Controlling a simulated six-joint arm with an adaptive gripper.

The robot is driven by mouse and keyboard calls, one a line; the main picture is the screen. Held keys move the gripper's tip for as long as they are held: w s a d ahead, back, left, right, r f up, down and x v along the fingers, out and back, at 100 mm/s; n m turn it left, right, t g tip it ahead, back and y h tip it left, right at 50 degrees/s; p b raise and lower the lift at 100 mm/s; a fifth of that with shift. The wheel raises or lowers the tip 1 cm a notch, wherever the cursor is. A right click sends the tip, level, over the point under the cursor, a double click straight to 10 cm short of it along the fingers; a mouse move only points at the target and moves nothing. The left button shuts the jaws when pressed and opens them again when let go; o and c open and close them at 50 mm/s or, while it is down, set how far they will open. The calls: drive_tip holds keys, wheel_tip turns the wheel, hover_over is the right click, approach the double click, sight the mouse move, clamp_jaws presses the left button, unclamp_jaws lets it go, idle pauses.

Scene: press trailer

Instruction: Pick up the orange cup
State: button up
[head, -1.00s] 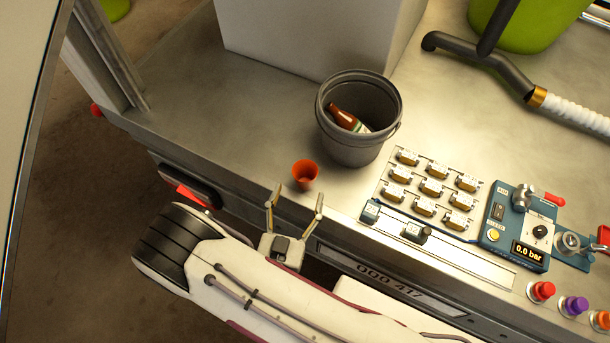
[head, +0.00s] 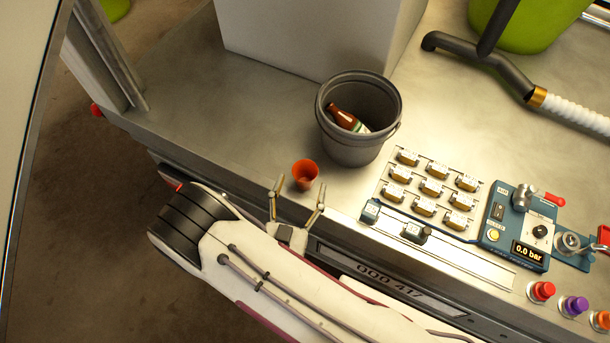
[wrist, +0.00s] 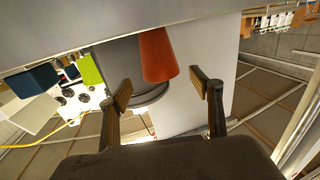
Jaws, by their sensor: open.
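The orange cup (head: 305,173) stands on the metal worktop near its front edge, left of the grey bucket. In the wrist view the orange cup (wrist: 157,55) shows ahead, between and beyond the two fingertips. My gripper (head: 299,187) is open, with one finger on each side of the line to the cup. In the head view its fingertips are level with the cup's near side. In the wrist view my gripper (wrist: 158,92) is empty. I cannot tell whether a finger touches the cup.
The grey bucket (head: 336,128) with a brown bottle (head: 344,118) in it stands close behind the cup. A panel of small labelled blocks (head: 430,187) and a blue control box (head: 517,228) lie to the right. The worktop (head: 215,120) to the left is clear.

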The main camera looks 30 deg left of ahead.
sight(305, 171)
drive_tip(key=shift+x, duration=2.6)
drive_tip(key=c, duration=1)
